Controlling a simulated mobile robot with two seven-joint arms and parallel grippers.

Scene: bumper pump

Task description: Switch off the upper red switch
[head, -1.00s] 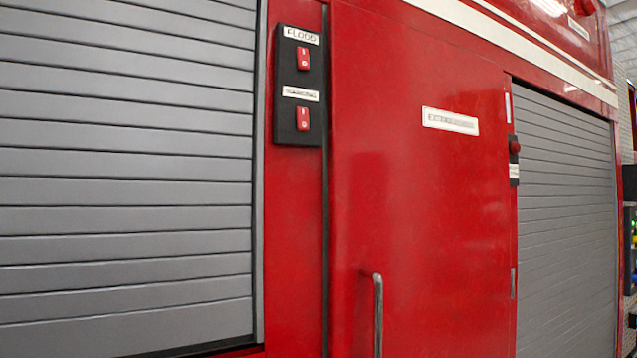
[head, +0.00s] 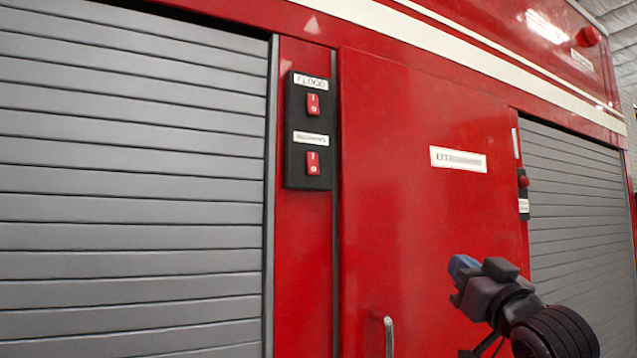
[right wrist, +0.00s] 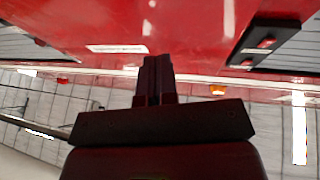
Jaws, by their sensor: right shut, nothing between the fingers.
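The upper red switch (head: 313,104) sits under the "FLOOD" label on a black switch panel (head: 295,150) on the red truck side. A lower red switch (head: 313,163) sits below it under a second white label. In the right wrist view the black panel (right wrist: 262,44) shows at the upper right with its red switches. My right gripper (head: 462,265) is at the lower right of the head view, right of and below the panel and apart from it. In the right wrist view its fingers (right wrist: 155,62) are together and empty. My left gripper is not in view.
A grey roller shutter (head: 130,180) fills the left, and another (head: 580,220) stands at the right. A red door with a white label (head: 458,159) and a metal handle (head: 389,335) lies between. A small black panel with a red button (head: 523,182) is by the right shutter.

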